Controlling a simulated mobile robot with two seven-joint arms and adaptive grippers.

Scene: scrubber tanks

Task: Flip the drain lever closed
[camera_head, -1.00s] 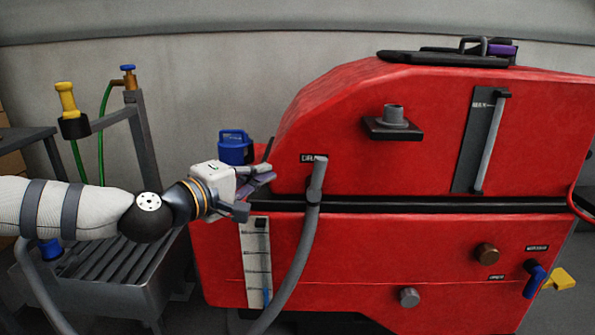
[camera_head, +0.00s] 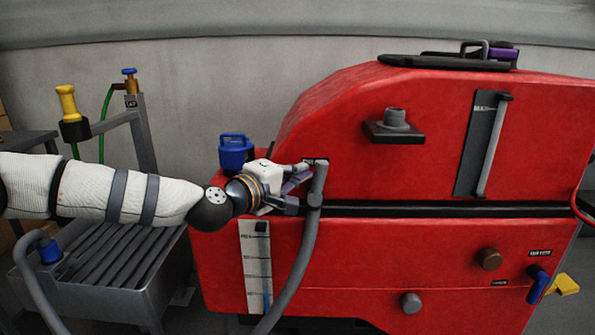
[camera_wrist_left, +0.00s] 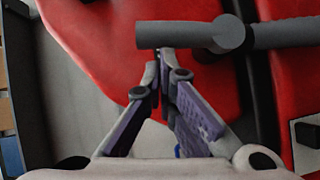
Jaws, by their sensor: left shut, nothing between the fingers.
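A grey upright tube end (camera_head: 319,178), with a collar and a grey hose (camera_head: 301,255) running down from it, sits on the red machine under a dark label that began "DRA" earlier; I take this end to be the drain lever. It stands nearly upright. In the left wrist view the grey tube (camera_wrist_left: 180,35) lies across the top, with its collar on the right. My left gripper (camera_head: 303,188) is just left of the tube. It is shut and empty; its fingertips (camera_wrist_left: 161,62) are close beside the tube, and I cannot tell if they touch. My right gripper is out of view.
The red machine (camera_head: 400,255) fills the right side. A blue-handled valve (camera_head: 538,284) with a yellow part (camera_head: 563,285) is at its lower right. A grey slatted stand (camera_head: 110,265) is at left, under my arm.

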